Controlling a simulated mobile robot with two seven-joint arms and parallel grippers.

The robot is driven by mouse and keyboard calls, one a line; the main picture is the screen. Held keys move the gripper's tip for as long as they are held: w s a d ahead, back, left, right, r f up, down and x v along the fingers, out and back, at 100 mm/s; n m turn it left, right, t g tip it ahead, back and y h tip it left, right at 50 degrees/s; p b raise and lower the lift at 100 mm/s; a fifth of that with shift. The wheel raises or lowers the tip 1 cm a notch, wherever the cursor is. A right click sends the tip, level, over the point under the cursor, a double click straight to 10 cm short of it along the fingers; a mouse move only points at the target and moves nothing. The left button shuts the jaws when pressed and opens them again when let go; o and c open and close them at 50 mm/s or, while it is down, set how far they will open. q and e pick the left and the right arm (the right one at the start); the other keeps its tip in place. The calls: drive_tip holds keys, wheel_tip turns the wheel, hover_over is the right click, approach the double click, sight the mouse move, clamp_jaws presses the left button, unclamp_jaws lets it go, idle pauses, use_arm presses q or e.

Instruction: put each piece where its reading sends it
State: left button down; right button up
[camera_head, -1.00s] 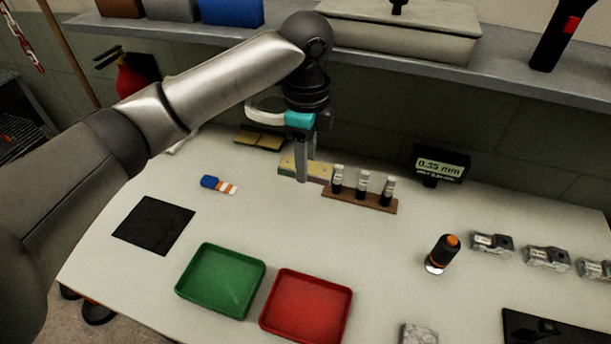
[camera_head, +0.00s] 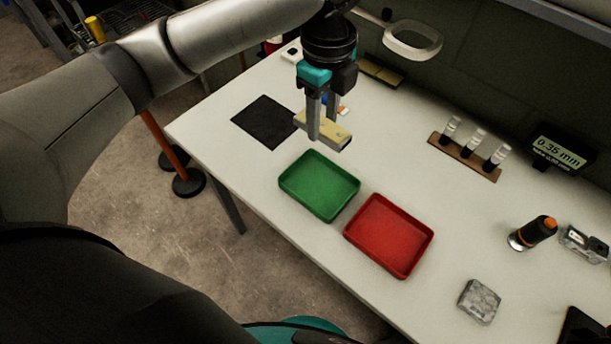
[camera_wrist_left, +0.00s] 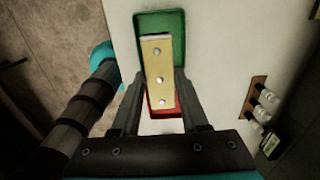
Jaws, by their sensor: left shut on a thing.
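My left gripper (camera_head: 322,122) is shut on a yellowish flat piece (camera_head: 338,136) and holds it above the table, near the far edge of the green tray. In the left wrist view the piece (camera_wrist_left: 157,72) shows several round holes or fasteners along its length. The green tray (camera_head: 300,198) is empty in the head view. The red tray (camera_head: 388,262) beside it is also empty. The display (camera_head: 559,154) at the right reads 0.35 mm. My right gripper is not in view.
A black mat (camera_head: 262,122) lies left of the piece. A wooden rack (camera_head: 465,158) holds 3 small vials. More yellowish pieces (camera_head: 382,72) lie at the back.

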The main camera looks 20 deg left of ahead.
use_arm(q)
drive_tip(key=b, duration=0.3)
hover_over(319, 186)
wheel_tip(319, 186, down, 12)
drive_tip(key=shift+f, duration=0.25)
wheel_tip(319, 186, down, 6)
drive_tip(key=shift+s+r+b, duration=0.1)
drive_tip(key=shift+r+b, duration=0.15)
drive_tip(key=shift+b, duration=0.55)
drive_tip(key=shift+f, duration=0.1)
drive_tip(key=shift+f, duration=0.15)
drive_tip(key=shift+c, duration=2.1)
unclamp_jaws()
wheel_tip(319, 186, up, 12)
drive_tip(key=p, duration=0.3)
drive_tip(key=shift+r+p, duration=0.2)
drive_tip(key=shift+p, duration=0.1)
